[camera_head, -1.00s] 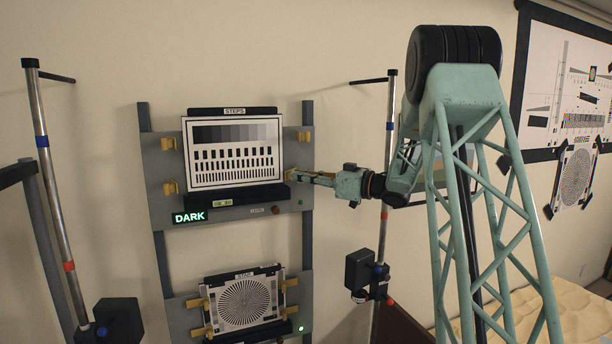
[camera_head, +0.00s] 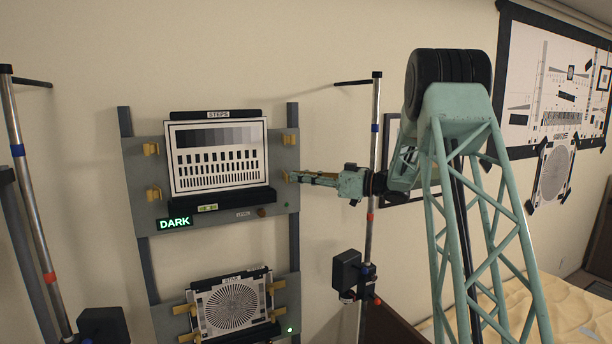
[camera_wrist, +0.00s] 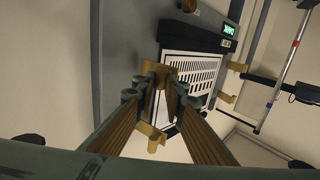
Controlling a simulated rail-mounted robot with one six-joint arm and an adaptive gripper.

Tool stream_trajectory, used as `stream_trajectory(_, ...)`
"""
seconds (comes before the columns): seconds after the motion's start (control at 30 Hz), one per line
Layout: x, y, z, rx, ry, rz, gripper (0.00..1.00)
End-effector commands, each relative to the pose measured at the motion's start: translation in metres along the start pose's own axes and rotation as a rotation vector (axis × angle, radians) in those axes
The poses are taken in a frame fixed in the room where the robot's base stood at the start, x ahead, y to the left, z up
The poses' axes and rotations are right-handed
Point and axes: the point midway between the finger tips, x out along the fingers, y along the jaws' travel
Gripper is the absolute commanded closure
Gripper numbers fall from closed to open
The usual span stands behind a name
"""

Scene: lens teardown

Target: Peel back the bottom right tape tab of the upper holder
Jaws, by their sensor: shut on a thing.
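The upper holder (camera_head: 230,222) is a grey panel bearing a chart marked STEPS (camera_head: 218,165). Tan tape tabs show at its upper left (camera_head: 151,149), lower left (camera_head: 154,193) and upper right (camera_head: 289,139). My gripper (camera_head: 287,176) is at the lower right of this chart, just off its edge. In the wrist view my gripper (camera_wrist: 158,82) is shut on the tan bottom right tab, beside the chart (camera_wrist: 190,72). The fingers mostly hide the tab, so I cannot tell how far it is folded. Another tab (camera_wrist: 155,138) shows below the fingers.
A lit DARK sign (camera_head: 175,222) is at the holder's lower left. The lower holder carries a round star chart (camera_head: 232,306). A metal pole (camera_head: 373,150) with a black box (camera_head: 346,270) stands right of the holders, near my arm.

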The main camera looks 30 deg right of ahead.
Motion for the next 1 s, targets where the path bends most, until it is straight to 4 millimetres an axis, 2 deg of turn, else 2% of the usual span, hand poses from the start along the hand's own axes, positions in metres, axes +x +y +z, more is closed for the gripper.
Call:
stream_trajectory(0.03, 0.0062, 0.0049, -0.0063, -0.006, 0.006, -0.002, 1.0)
stream_trajectory(0.2, 0.0119, 0.0022, -0.0067, -0.007, 0.007, -0.033, 1.0)
stream_trajectory(0.67, 0.0136, 0.0007, -0.0068, -0.008, 0.006, -0.045, 1.0)
stream_trajectory(0.7, 0.0136, 0.0007, -0.0069, -0.008, 0.006, -0.045, 0.87)
stream_trajectory(0.8, 0.0135, 0.0007, -0.0069, -0.007, 0.007, -0.045, 0.78)
stream_trajectory(1.0, 0.0125, 0.0007, -0.006, -0.006, 0.007, -0.045, 0.76)
